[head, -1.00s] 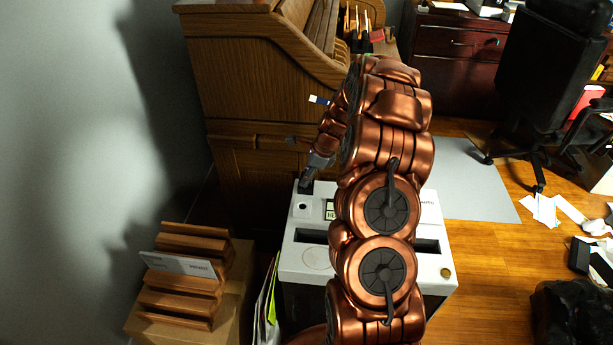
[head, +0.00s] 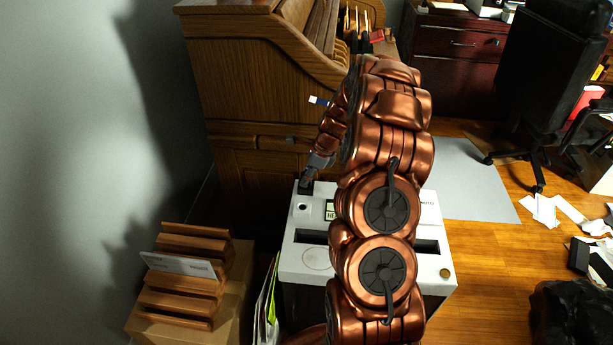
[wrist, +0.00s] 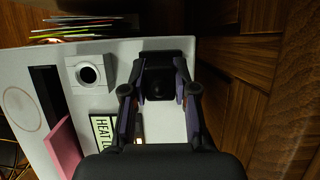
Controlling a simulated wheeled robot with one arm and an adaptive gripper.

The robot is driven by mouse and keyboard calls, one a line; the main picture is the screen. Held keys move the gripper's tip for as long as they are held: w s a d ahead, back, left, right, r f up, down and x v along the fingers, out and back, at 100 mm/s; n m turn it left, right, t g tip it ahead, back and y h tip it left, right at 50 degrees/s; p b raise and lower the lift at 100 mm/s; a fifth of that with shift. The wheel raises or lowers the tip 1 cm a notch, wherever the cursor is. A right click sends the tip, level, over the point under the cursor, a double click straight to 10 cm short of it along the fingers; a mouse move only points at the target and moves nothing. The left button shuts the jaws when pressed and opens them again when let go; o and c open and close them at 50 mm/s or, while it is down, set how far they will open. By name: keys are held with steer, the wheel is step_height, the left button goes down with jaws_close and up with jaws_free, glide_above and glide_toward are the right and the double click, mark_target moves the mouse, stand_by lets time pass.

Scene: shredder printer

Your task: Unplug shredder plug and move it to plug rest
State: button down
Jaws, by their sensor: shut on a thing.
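The shredder (head: 318,260) is a white-topped machine below my arm. The black plug (wrist: 166,72) sits at the edge of its top in the wrist view, between the two fingers of my gripper (wrist: 164,98), which is shut on it. In the head view the plug (head: 306,187) is a small dark block at the top's back left corner, just below my gripper (head: 315,165). Whether it is still seated in a socket is hidden. A light block with a round dark hole (wrist: 88,74), likely the plug rest, stands beside the plug, apart from it. It also shows in the head view (head: 302,208).
A small display (wrist: 103,128) and a dark slot (wrist: 48,92) are on the shredder top. A pink sheet (wrist: 64,150) stands near the slot. A wooden desk (head: 240,90) rises close behind. A wooden letter rack (head: 190,285) stands at left.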

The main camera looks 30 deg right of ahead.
steer(key=shift+r+p, duration=0.4)
steer(key=shift+r, duration=0.05)
stand_by(0.3)
steer(key=c, duration=1.5)
jaws_free()
jaws_close()
steer(key=shift+r+p, duration=1.55)
steer(key=shift+r, duration=0.55)
